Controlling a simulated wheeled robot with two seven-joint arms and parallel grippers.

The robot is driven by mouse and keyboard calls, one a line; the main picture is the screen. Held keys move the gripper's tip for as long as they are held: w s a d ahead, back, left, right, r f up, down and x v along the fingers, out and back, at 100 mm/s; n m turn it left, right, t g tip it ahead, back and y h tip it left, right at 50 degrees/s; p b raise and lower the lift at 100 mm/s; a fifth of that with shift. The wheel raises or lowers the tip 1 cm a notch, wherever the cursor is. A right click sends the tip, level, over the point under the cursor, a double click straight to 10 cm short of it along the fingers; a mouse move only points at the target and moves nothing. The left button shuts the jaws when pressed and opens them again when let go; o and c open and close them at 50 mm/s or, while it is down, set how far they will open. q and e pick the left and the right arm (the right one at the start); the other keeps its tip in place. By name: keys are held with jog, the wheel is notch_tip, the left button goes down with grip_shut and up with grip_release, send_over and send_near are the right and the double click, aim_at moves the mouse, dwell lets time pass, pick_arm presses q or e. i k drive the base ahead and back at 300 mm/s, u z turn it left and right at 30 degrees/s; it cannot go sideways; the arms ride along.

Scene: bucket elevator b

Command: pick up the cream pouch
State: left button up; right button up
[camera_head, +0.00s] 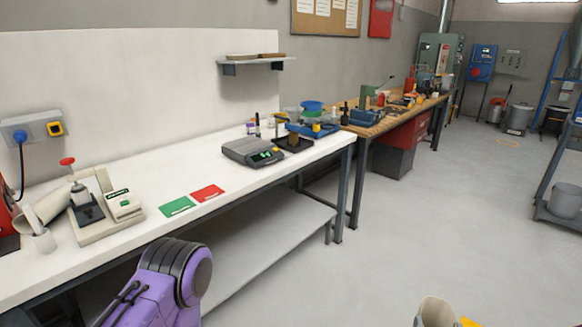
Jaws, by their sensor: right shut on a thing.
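A cream pouch (434,312) shows at the bottom edge of the head view, right of centre, with only its upper part in frame. My right gripper (466,321) is beside it, cut off by the same edge, with only a small yellow part showing. It is shut on the pouch; the grip itself and the lower part of the pouch are out of frame. A purple link of my left arm stands at lower left, in front of the white bench. My left gripper is not in view.
The white bench (150,177) carries a cream device (119,203), green (177,206) and red (208,193) cards and a scale (249,153). A wooden bench (386,122) stands beyond. A grey rack (558,190) is at right. The floor between (420,220) is clear.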

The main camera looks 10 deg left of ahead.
aim_at(56, 202)
jog(key=u, duration=1.05)
jog(key=i, duration=0.9)
jog(key=u, duration=0.9)
